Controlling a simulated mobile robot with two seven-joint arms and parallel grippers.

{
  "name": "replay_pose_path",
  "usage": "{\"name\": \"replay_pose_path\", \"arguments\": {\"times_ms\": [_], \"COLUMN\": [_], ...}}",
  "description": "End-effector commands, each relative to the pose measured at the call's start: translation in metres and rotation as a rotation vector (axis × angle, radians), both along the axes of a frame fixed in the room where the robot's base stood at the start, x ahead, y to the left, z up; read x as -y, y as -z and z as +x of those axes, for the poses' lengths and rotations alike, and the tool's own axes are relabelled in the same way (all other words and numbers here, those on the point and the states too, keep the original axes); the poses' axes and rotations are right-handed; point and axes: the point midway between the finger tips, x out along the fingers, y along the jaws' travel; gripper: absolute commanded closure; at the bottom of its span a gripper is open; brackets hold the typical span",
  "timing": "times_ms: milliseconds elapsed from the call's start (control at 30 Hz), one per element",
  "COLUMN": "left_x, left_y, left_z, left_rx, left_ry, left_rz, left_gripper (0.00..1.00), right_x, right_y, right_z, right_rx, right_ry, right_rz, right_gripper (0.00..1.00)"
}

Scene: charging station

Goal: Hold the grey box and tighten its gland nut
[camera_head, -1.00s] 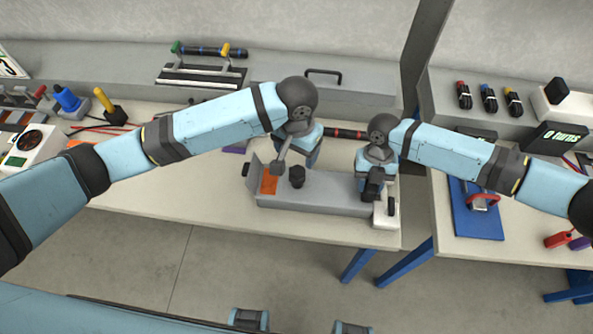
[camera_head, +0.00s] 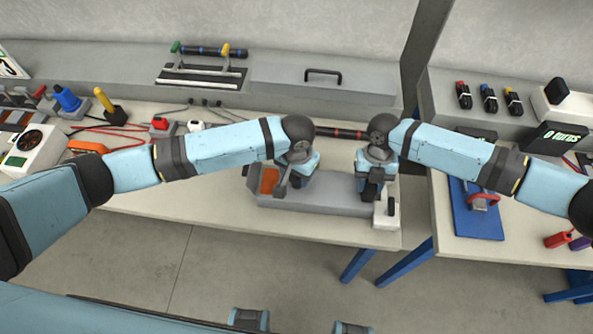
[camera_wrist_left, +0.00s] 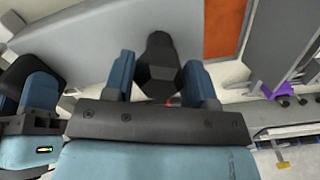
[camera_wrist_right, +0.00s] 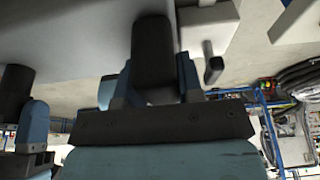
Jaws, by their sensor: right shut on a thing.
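The long grey box (camera_head: 330,200) lies on the bench, with an orange panel (camera_head: 267,180) at its left end. A black faceted knob (camera_wrist_left: 158,65), apparently the gland nut, stands on the box. My left gripper (camera_wrist_left: 160,75) is open, with a finger on either side of the knob and visible gaps; it hides the knob in the head view. My right gripper (camera_wrist_right: 152,75) is shut on a black upright block (camera_wrist_right: 153,45) near the box's right end, which also shows in the head view (camera_head: 373,183).
A white block (camera_head: 385,217) with a black lever sits at the box's right end, close to the bench edge. A black bar with a red band (camera_head: 345,133) lies behind the arms. A meter (camera_head: 35,148) and red leads are at left. A blue plate (camera_head: 478,215) lies on the right bench.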

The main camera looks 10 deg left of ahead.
Motion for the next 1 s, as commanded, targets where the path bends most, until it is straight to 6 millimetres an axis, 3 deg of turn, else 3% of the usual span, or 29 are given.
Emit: {"name": "replay_pose_path", "arguments": {"times_ms": [33,133,567,1000], "left_x": [0.0,0.0001,-0.0001,-0.0011], "left_y": [-0.0002,-0.0003,-0.0005,-0.0009], "left_z": [0.0001,0.0001,0.0,0.0012], "left_rx": [0.0,0.0,0.0,0.001], "left_ry": [0.0,0.0,0.083,0.451], "left_rz": [0.0,0.0,-0.001,-0.001], "left_gripper": [0.6,0.8,0.8,0.8], "right_x": [-0.0001,-0.0001,-0.0001,0.0001], "right_y": [-0.0002,-0.0002,-0.0001,0.0], "right_z": [0.0001,0.0001,0.0,0.0], "right_rx": [0.0,0.0,0.0,0.0], "right_ry": [0.0,0.0,0.0,0.0], "right_rz": [0.0,0.0,0.0,0.0], "right_gripper": [0.85,0.85,0.85,0.85]}}
